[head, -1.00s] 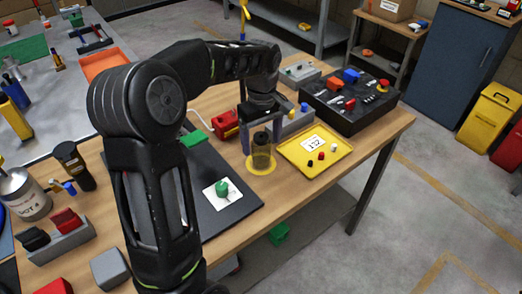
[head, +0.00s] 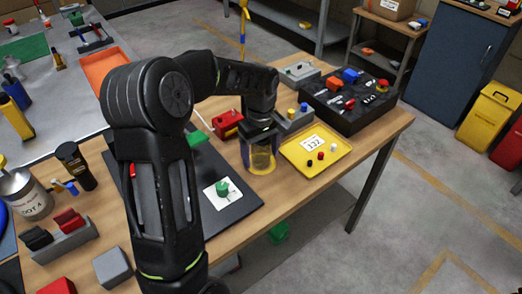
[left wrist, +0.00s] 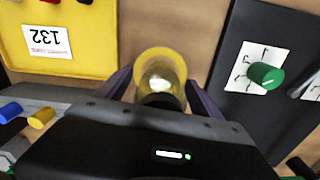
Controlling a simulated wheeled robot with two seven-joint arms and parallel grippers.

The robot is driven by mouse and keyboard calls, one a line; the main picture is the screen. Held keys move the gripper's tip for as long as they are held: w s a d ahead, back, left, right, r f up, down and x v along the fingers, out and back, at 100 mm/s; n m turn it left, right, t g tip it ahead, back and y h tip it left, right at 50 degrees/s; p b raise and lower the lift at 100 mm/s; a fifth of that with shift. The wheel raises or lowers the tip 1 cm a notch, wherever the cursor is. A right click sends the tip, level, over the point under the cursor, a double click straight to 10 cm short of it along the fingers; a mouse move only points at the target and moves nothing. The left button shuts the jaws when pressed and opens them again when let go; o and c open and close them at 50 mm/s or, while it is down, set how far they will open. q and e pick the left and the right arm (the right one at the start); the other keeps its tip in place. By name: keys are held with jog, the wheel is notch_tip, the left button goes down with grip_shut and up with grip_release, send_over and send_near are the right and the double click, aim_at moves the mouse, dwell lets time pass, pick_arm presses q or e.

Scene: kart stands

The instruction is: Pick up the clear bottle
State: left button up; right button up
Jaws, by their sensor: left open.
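The clear bottle (head: 263,160) stands upright on a yellow round spot on the wooden table, beside the yellow tray. My left gripper (head: 260,148) is above and around its upper part, pointing down. In the left wrist view the bottle (left wrist: 160,68) shows from above, between the two spread fingers of my left gripper (left wrist: 161,82). The gripper is open, with gaps on both sides of the bottle. Its body hides part of the bottle's near side. My right gripper is not in view.
The yellow tray (head: 338,165) with a 132 card and small pieces lies just right of the bottle. A dark mat (head: 232,211) with a green knob (head: 222,187) lies to the left. A red block (head: 227,123) and a grey block with pegs (head: 293,121) stand behind.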

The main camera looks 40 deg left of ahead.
pick_arm(q)
jog(key=shift+c, duration=0.4)
jog(key=c, duration=1.4)
